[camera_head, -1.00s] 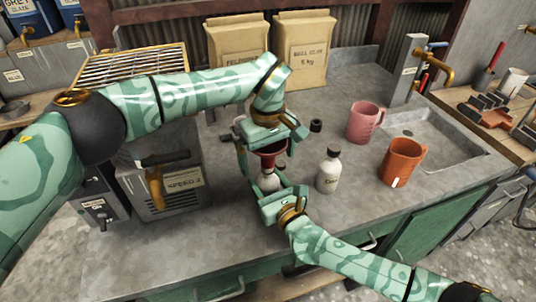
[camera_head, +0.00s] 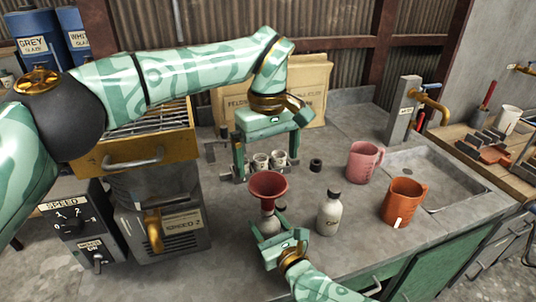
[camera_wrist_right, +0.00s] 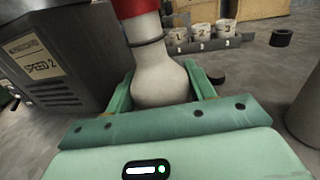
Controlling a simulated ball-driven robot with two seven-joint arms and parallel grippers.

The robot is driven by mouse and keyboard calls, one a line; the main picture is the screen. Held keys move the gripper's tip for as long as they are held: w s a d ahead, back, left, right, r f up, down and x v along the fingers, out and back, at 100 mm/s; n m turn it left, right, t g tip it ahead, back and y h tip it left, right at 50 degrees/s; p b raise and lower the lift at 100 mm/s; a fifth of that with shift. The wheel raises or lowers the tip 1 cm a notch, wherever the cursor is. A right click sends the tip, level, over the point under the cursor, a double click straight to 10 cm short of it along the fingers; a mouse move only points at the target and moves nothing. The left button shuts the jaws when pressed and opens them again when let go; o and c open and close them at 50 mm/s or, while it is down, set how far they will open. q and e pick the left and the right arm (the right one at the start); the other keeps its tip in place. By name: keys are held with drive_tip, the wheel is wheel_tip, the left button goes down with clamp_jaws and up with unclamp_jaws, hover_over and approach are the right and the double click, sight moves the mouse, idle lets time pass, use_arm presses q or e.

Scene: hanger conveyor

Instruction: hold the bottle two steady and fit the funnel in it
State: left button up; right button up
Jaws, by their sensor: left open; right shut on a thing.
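My right gripper (camera_head: 270,224) is shut on a white bottle (camera_head: 268,227) standing on the bench. The bottle's number is not visible. The dark red funnel (camera_head: 268,186) is upright with its wide mouth up, its lower end at the bottle's neck. In the right wrist view the bottle (camera_wrist_right: 160,80) is between the fingers, and the red funnel (camera_wrist_right: 134,8) meets its top above a dark ring; how deep it sits is hidden. My left gripper (camera_head: 267,160) is open, above and behind the funnel, apart from it, with fingers pointing down.
Small numbered white pots (camera_wrist_right: 202,35) stand behind, near my left fingers. A black-capped bottle (camera_head: 329,213) stands to the right, with a pink jug (camera_head: 361,163) and an orange jug (camera_head: 402,202) beyond. A grey speed-control machine (camera_head: 160,215) is at left.

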drive_tip(key=o, duration=1.1)
drive_tip(key=shift+c, duration=0.2)
